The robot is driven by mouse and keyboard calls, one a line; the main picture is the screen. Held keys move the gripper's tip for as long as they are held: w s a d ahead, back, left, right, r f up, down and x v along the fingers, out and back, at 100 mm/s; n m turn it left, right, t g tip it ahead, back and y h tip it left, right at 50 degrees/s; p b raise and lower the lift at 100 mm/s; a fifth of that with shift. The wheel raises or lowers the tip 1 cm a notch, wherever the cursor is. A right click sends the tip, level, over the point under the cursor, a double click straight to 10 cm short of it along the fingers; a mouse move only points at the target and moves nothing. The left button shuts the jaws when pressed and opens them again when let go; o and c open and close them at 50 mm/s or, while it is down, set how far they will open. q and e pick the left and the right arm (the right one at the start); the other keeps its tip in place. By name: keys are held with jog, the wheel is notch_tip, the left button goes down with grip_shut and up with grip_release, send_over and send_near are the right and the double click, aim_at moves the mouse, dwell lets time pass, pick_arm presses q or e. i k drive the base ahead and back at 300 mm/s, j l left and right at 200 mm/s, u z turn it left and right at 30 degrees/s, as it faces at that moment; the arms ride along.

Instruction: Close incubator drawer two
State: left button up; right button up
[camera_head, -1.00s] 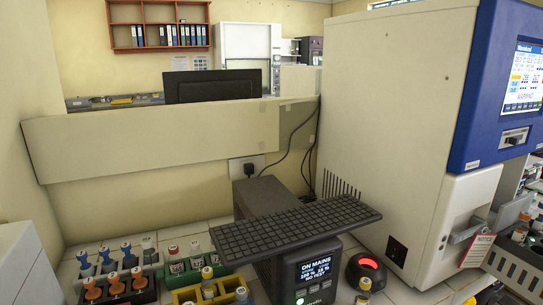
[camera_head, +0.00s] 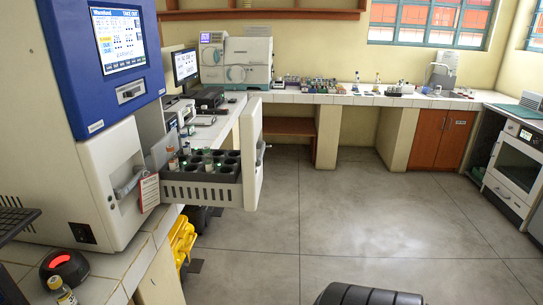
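The incubator (camera_head: 95,170), a white cabinet with a blue upper part and a lit screen (camera_head: 118,40), stands at the left in the head view. A drawer (camera_head: 200,192) is pulled out to its right, over the floor. It has a grey slotted side, dark round holes and a few small bottles. Its tall white front panel (camera_head: 250,155) stands upright at the outer end. I cannot read a drawer number. Neither of my grippers is in view.
A white-tiled bench (camera_head: 120,270) at the lower left holds a black device with a red light (camera_head: 64,268) and a small bottle (camera_head: 62,292). Yellow bins (camera_head: 182,240) stand below the drawer. The grey floor (camera_head: 350,215) to the right is wide and clear.

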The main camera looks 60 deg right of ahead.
aim_at(235, 182)
jog(key=z, duration=0.45)
jog(key=k+l+z, duration=0.1)
jog(key=z, duration=0.3)
jog(key=l+z, duration=0.15)
jog(key=z, duration=0.3)
jog(key=l+z, duration=0.1)
jog(key=z, duration=0.35)
